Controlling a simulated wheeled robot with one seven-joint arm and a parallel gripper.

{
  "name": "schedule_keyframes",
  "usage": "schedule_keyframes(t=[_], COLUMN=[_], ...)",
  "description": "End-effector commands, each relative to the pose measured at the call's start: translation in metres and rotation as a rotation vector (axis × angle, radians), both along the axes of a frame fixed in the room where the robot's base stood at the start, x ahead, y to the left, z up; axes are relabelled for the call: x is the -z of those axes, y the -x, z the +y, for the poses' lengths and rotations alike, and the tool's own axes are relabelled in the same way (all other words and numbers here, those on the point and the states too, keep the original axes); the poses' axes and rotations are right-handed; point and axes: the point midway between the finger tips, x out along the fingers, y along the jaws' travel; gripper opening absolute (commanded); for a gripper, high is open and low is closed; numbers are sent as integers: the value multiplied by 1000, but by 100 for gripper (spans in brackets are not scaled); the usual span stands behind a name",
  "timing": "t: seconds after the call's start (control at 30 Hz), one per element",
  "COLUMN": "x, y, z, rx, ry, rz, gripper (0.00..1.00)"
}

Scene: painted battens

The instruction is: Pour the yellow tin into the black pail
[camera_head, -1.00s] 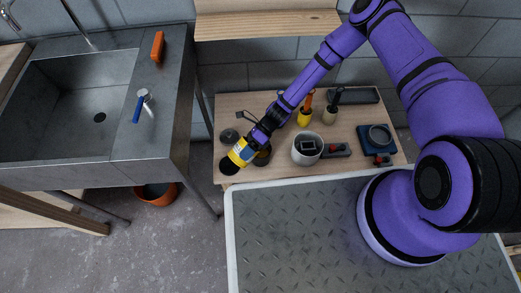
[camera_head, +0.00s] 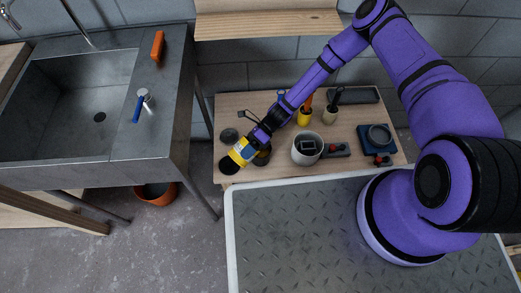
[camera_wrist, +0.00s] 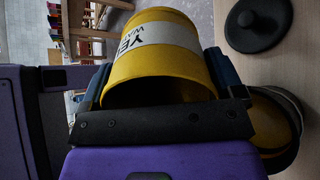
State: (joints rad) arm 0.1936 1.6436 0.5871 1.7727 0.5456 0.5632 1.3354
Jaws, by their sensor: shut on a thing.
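My gripper (camera_head: 254,141) is shut on the yellow tin (camera_head: 241,153), holding it tilted over the left end of the wooden bench. In the wrist view the tin (camera_wrist: 160,70) sits between both fingers, its white label partly readable. A dark round shape adjoins the tin's lower left; I cannot tell whether it is the tin's end or a separate thing. A dark round container (camera_head: 262,158), possibly the black pail, stands just right of the tin, partly hidden by my gripper. In the wrist view a dark-rimmed container with yellow (camera_wrist: 285,125) shows beside my gripper. No pouring stream is visible.
A pale pot (camera_head: 307,149), a yellow cup (camera_head: 304,117), a beige cup (camera_head: 329,116) and a blue scale-like thing (camera_head: 376,139) stand further right. The sink unit (camera_head: 180,120) is to the left.

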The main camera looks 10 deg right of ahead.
Motion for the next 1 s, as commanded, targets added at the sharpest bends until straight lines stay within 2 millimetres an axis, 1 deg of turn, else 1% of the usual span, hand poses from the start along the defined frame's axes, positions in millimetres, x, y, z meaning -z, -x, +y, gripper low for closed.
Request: schedule_keyframes(t=[1.0], x=[4], y=[-1], z=[-2], rx=[0], ry=[-64], rz=[44], gripper=[48])
